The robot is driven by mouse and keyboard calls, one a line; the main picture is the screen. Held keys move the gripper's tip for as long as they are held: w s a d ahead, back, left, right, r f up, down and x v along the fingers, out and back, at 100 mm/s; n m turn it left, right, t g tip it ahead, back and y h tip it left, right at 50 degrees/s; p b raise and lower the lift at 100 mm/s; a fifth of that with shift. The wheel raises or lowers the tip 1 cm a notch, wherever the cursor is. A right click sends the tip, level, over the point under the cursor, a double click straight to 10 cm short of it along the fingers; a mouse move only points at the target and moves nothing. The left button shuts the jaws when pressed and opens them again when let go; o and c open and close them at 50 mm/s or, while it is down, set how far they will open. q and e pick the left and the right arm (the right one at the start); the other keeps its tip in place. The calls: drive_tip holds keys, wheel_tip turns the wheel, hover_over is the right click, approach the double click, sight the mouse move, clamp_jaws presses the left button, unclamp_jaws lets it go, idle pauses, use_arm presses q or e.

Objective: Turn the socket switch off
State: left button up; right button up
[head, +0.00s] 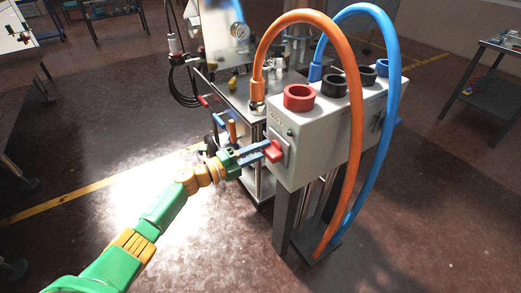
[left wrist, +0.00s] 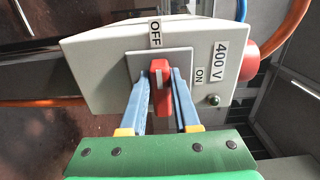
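The red switch handle (head: 273,150) sits on a square plate (head: 281,143) on the end face of the grey socket box (head: 313,148). In the left wrist view the handle (left wrist: 161,92) stands upright in the picture. Its white-marked end is toward the OFF label (left wrist: 155,33); the ON label (left wrist: 200,75) is to the right. My left gripper (left wrist: 160,78) has its blue fingers on both sides of the handle. The left finger is close to it, contact unclear; a narrow gap shows at the right finger. The left gripper also shows in the head view (head: 266,151). My right gripper is out of view.
An orange cable (head: 353,110) and a blue cable (head: 393,105) arch over the box. A red socket ring (head: 299,97) is on its top. A metal cart (head: 255,95) stands behind. Open floor (head: 190,235) lies in front on the left.

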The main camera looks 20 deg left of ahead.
use_arm(q)
drive_tip(key=o, duration=0.4)
drive_tip(key=shift+o, duration=0.2)
drive_tip(key=v, duration=0.7)
drive_tip(key=shift+p, duration=0.3)
